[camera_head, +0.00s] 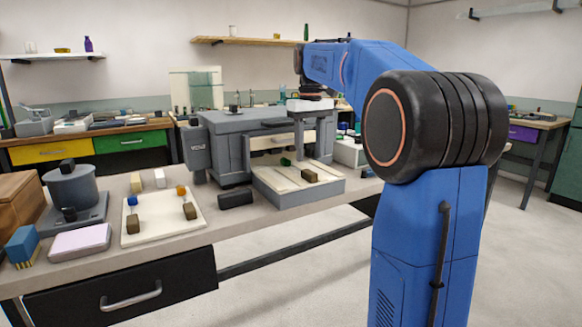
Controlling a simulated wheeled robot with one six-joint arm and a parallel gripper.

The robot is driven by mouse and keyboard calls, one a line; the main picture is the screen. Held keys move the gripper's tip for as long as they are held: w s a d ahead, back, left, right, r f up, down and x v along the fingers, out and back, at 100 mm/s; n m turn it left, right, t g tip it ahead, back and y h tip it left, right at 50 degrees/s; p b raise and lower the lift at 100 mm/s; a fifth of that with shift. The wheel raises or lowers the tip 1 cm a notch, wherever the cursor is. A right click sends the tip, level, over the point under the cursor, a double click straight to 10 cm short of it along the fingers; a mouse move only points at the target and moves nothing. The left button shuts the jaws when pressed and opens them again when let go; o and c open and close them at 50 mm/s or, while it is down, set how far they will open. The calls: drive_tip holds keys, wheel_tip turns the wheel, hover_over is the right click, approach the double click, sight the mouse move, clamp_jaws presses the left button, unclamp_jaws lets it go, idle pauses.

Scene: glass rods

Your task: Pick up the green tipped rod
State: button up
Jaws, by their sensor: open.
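A small green tip (286,161) shows at the back of the grey tray with pale slats (318,187). A dark brown block (309,175) sits on the same tray to its right. The clear glass part of the rod cannot be made out. My gripper (314,150) hangs from the far end of my blue arm, with its two grey fingers pointing down and apart. It appears above or behind the tray, near the green tip. The exact gap is unclear. Nothing shows held between the fingers.
A white board (160,232) at left holds blue and orange tips and brown blocks. A black block (236,199) lies between board and tray. A grey machine (232,140) stands close behind. A pink box (80,241) and a grey device (72,187) crowd the left end.

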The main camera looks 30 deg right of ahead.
sight(309, 171)
drive_tip(key=shift+f, duration=2.8)
drive_tip(key=shift+c, duration=0.4)
clamp_jaws()
